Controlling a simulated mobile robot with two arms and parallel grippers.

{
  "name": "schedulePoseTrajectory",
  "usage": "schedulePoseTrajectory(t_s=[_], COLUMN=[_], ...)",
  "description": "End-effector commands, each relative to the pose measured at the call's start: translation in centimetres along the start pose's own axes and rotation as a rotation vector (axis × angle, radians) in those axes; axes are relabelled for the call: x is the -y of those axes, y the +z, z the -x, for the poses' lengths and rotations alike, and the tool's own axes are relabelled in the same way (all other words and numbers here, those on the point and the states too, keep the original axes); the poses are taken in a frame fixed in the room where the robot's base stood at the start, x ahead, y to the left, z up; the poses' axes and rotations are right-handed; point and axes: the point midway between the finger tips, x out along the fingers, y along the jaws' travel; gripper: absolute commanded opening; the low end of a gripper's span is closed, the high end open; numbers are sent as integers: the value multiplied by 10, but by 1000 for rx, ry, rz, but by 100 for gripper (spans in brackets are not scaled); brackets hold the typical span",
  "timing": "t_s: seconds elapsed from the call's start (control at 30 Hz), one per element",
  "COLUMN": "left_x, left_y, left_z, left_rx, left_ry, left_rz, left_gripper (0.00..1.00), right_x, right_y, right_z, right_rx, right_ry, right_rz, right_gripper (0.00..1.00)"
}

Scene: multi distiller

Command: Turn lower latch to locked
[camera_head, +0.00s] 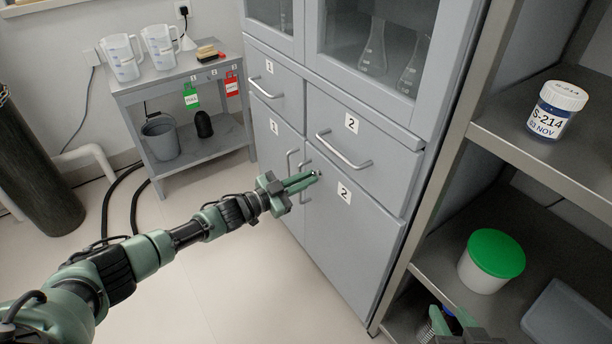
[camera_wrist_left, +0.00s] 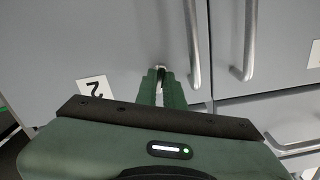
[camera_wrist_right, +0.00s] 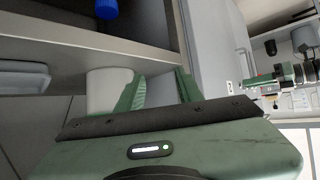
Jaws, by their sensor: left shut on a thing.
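The lower latch (camera_head: 319,174) is a small metal piece on the grey lower door (camera_head: 350,240) labelled 2, beside the vertical door handles. My left gripper (camera_head: 314,177) reaches it from the left. In the left wrist view my left gripper (camera_wrist_left: 162,76) has its fingers close together around the latch (camera_wrist_left: 160,69), shut on it. The fingers cover most of the latch, so its angle is hard to tell. My right gripper (camera_head: 452,318) is low by the right shelf. In the right wrist view my right gripper (camera_wrist_right: 160,82) is open with its fingers apart and empty.
Vertical handles (camera_wrist_left: 193,50) stand close beside the left fingers. A drawer handle (camera_head: 344,152) is above. The right shelf unit (camera_head: 540,155) holds a labelled jar (camera_head: 557,112) and a green-lidded tub (camera_head: 490,262). A side table (camera_head: 180,88) stands at left; the floor before the cabinet is clear.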

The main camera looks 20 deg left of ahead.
Motion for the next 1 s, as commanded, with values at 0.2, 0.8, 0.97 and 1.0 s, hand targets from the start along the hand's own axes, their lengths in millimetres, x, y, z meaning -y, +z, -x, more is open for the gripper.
schedulePoseTrajectory(t_s=[0.2,0.8,0.97,1.0], left_x=[0,0,0,0], left_y=[-1,0,0,0], left_z=[0,0,0,0], left_rx=[0,1,1,0], left_ry=[1,0,0,0], left_rz=[171,365,368,368], left_gripper=[0,0,0,0], right_x=[-4,-7,-7,-7], right_y=[28,57,57,57], right_z=[8,20,20,20], right_rx=[140,279,281,281], right_ry=[8,15,15,15], right_rz=[-1,-4,-4,-4], right_gripper=[36,36,36,36])
